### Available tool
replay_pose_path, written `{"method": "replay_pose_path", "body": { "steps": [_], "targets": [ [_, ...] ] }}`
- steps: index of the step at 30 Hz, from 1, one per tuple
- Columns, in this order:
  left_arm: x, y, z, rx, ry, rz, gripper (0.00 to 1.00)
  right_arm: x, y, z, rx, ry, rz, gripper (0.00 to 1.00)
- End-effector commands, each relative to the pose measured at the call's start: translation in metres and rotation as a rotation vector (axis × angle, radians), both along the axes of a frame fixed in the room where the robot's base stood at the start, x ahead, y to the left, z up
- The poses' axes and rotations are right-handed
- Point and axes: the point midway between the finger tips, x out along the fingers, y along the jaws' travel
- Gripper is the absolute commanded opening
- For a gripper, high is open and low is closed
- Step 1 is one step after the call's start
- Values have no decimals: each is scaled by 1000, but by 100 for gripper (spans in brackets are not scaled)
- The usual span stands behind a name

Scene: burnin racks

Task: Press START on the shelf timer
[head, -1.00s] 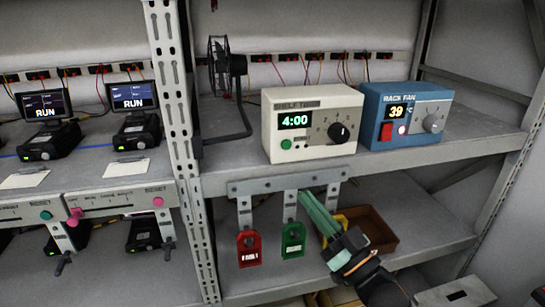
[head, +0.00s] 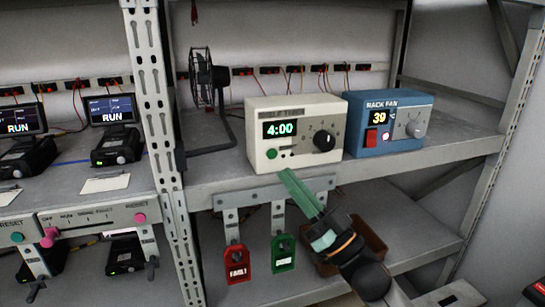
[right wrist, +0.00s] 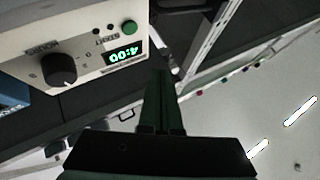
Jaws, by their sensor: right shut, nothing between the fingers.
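The shelf timer (head: 296,133) is a cream box on the upper shelf, its green display reading 4:00. A green button (head: 272,154) sits low on its front left, with a dark knob at right. In the right wrist view the timer (right wrist: 88,78) appears upside down, with the green START button (right wrist: 128,27) and display near the fingers. My right gripper (head: 284,174) is shut and empty, its green fingertips just below the timer's front, near the button. Whether they touch the timer cannot be told. My left gripper is not in view.
The blue rack fan box (head: 391,124) stands right of the timer, and a black fan (head: 205,75) stands left. Red (head: 237,263) and green (head: 284,252) tags hang below the shelf edge. A perforated upright (head: 150,110) separates the left racks. A brown tray (head: 370,238) sits below.

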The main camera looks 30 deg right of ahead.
Motion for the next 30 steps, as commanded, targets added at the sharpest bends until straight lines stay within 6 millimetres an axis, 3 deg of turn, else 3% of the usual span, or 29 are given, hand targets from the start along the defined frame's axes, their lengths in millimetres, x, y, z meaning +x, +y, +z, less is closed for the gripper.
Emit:
{"method": "replay_pose_path", "body": {
  "steps": [5, 12, 30],
  "targets": [
    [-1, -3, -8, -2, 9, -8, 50, 27, -6, -1, -2, -2, -2, 0],
    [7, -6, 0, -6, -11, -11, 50, 50, -12, 0, 0, 0, 0, 0],
    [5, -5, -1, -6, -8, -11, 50, 57, -14, 0, -1, 1, -1, 0]
  ]
}}
